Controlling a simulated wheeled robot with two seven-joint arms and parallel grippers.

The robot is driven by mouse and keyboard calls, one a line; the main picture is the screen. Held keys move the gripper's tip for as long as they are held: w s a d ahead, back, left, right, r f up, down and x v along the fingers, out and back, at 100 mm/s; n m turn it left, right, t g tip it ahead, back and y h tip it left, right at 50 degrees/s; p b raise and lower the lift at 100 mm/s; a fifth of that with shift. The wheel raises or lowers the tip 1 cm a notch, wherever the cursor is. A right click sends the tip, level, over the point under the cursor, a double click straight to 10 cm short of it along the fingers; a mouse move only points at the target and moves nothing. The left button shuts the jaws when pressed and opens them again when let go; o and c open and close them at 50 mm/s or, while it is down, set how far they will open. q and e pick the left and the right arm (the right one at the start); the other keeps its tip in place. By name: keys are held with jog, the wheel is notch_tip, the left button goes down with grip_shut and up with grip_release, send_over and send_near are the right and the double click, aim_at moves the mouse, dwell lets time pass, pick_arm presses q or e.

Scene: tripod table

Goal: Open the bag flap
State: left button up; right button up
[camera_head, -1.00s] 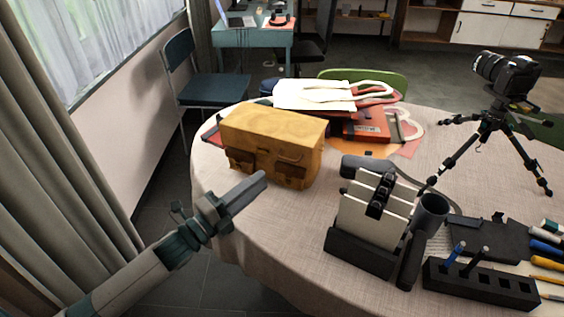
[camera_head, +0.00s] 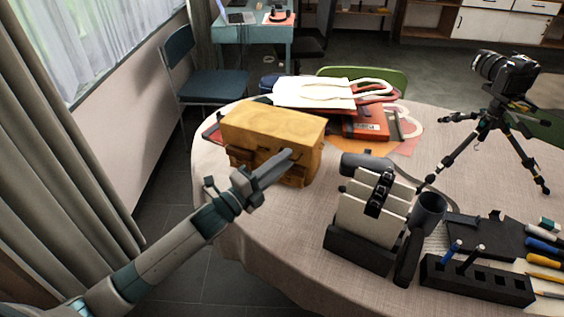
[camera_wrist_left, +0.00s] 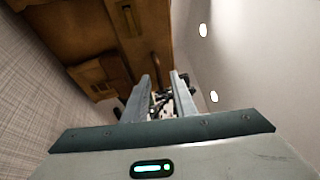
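The yellow-brown bag (camera_head: 262,125) stands upright on the left part of the round table, with its flap closed over the front. It fills the upper left of the left wrist view (camera_wrist_left: 85,35), where buckled straps show. My left gripper (camera_head: 289,155) is in front of the bag's front face at the handle, and hides part of that face. In the left wrist view its fingers (camera_wrist_left: 163,85) are apart, with a gap between them. The brown handle (camera_wrist_left: 156,68) shows just beyond the fingertips, close to the gap. Whether they touch it cannot be told. My right gripper is not in view.
White and red bags (camera_head: 315,92) lie behind the bag. A camera on a tripod (camera_head: 505,75) stands at the right.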

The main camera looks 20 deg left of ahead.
pick_arm(q)
jog(key=shift+c, duration=0.4)
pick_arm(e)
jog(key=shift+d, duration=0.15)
pick_arm(q)
jog(key=c, duration=0.5)
grip_shut()
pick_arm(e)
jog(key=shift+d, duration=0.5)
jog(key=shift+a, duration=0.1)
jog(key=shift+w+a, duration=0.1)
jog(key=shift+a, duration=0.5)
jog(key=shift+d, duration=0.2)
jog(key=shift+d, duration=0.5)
